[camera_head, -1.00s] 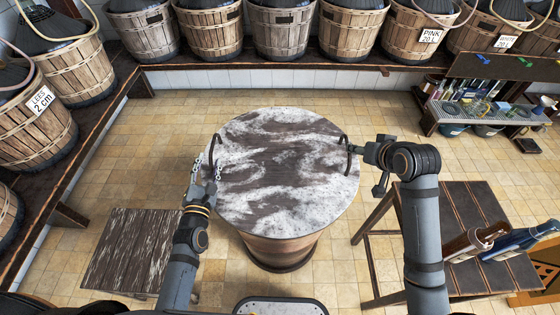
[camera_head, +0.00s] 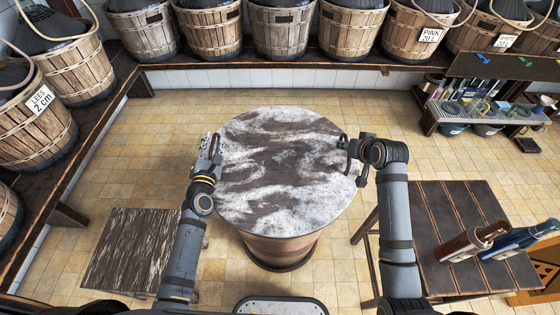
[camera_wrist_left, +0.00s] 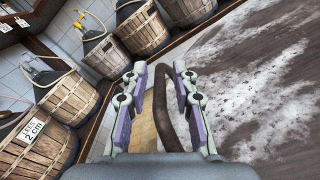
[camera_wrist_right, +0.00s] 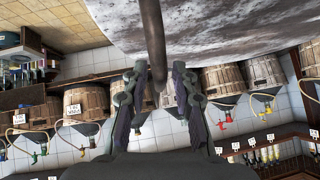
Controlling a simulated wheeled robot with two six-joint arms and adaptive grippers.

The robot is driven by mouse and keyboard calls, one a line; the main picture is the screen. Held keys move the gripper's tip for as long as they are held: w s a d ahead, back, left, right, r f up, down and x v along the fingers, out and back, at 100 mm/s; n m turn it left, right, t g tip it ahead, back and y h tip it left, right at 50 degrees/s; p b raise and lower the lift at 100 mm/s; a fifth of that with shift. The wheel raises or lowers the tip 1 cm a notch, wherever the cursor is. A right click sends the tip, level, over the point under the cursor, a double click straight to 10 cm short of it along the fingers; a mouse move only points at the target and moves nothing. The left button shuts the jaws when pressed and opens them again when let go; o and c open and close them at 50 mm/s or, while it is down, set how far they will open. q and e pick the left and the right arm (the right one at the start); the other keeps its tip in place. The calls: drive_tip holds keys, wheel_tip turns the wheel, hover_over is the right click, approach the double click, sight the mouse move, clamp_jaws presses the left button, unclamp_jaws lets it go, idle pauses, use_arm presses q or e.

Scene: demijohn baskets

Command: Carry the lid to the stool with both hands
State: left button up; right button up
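The round lid (camera_head: 280,165), mottled white and dark brown, lies on a wide wooden vat (camera_head: 280,248). My left gripper (camera_head: 212,146) is at the lid's left handle. In the left wrist view the dark curved handle (camera_wrist_left: 164,105) runs between its open fingers, with gaps visible. My right gripper (camera_head: 347,152) is at the right handle. In the right wrist view that handle (camera_wrist_right: 152,35) lies between its spread fingers, not visibly clamped. The dark, worn square stool (camera_head: 130,250) stands on the floor at the lower left, its top bare.
Basketed demijohns line a bench (camera_head: 260,64) along the back and left. A low rack (camera_head: 470,115) is at the back right. Tiled floor lies open around the vat.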

use_arm(q)
clamp_jaws()
use_arm(e)
clamp_jaws()
